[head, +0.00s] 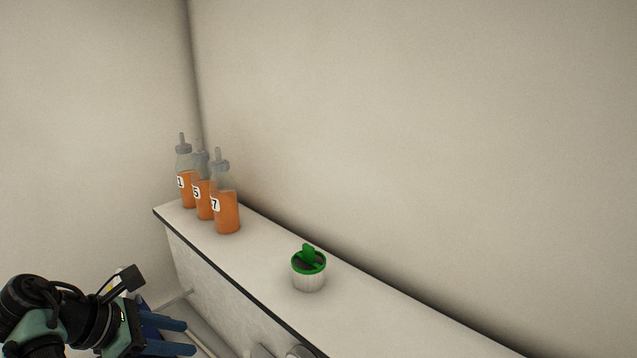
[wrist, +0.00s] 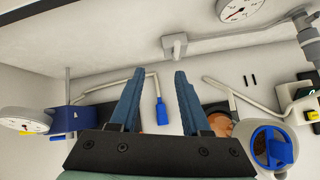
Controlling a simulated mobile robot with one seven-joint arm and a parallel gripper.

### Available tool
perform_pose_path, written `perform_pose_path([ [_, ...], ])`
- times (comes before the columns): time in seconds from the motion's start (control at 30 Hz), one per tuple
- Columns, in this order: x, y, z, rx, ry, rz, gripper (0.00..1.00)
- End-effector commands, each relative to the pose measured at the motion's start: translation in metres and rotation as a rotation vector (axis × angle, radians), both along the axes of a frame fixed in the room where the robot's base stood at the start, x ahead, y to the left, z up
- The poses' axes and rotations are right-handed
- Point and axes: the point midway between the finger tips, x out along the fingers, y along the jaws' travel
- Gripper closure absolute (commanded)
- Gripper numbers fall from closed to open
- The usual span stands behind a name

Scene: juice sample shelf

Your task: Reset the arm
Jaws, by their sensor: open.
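My gripper (head: 189,337) is at the lower left of the head view, in front of the shelf and below its top. Its two blue fingers are apart with nothing between them. In the wrist view the open fingers (wrist: 158,72) point up the picture, past the shelf's underside.
A white shelf (head: 262,262) runs along the wall. Bottles of orange juice labelled 1 (head: 185,188), 5 (head: 204,203) and 7 (head: 228,215) stand at its far end. A green-topped white cup (head: 308,281) stands nearer.

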Motion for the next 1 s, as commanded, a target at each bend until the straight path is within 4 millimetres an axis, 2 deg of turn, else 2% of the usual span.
perform_pose_path([
  [0.07,0.018,0.004,0.012,0.190,-0.104,-0.037,0.53],
  [0.13,0.035,0.008,0.032,0.399,-0.218,-0.083,0.53],
  [0.27,0.062,-0.001,0.089,0.810,-0.433,-0.183,0.53],
  [0.37,0.073,-0.023,0.147,1.127,-0.601,-0.256,0.53],
  [0.47,0.071,-0.060,0.211,1.444,-0.764,-0.312,0.53],
  [0.5,0.067,-0.077,0.237,1.567,-0.826,-0.323,0.53],
  [0.57,0.055,-0.103,0.273,1.738,-0.911,-0.330,0.53],
  [0.63,0.035,-0.135,0.312,1.925,-1.002,-0.317,0.53],
  [0.7,0.010,-0.166,0.348,2.099,-1.084,-0.285,0.53],
  [0.77,-0.015,-0.191,0.375,2.238,-1.141,-0.243,0.53],
  [0.8,-0.033,-0.205,0.391,2.321,-1.176,-0.205,0.53],
  [0.9,-0.076,-0.235,0.421,2.491,-1.233,-0.109,0.53],
  [1.0,-0.109,-0.253,0.440,2.603,-1.263,-0.020,0.53],
])
